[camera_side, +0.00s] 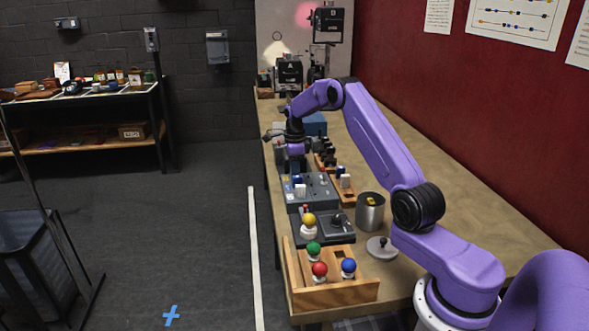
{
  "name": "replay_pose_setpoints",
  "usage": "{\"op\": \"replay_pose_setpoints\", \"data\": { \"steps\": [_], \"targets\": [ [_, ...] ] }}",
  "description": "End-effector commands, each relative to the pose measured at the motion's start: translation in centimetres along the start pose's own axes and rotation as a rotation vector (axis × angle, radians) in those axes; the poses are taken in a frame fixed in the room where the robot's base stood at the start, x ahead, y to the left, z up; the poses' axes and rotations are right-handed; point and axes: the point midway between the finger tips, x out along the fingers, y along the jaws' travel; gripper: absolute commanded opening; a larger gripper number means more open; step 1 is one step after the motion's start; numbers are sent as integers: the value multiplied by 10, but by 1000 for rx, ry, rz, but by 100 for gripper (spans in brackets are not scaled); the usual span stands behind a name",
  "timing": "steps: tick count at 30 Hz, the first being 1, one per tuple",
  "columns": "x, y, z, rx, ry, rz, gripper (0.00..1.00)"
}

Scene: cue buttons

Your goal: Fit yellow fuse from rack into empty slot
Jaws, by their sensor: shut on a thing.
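My gripper (294,166) points down over the far end of the grey fuse box (322,190). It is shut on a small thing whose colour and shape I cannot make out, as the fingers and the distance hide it. A white fuse (300,190) and a blue one (298,179) stand in the box. The empty slot cannot be picked out. The wooden rack (348,203) lies just right of the box, with a blue piece (340,170) and a white piece (345,181) standing in it. No yellow fuse shows clearly in the rack.
Nearer are a dark control box (338,232), a grey knobbed disc (381,248) and a wooden tray (335,292) with coloured knobs. The right of the table (450,190) is clear.

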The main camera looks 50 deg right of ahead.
Motion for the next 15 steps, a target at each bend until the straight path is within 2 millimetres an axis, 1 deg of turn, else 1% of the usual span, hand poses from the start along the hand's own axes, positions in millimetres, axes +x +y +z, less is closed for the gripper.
{"op": "replay_pose_setpoints", "data": {
  "steps": [12,13,14,15],
  "targets": [
    [1,0,0,0,0,0,0],
    [1,0,0,0,0,0,26],
    [1,0,0,0,0,0,36],
    [1,0,0,0,0,0,49]
  ]
}}
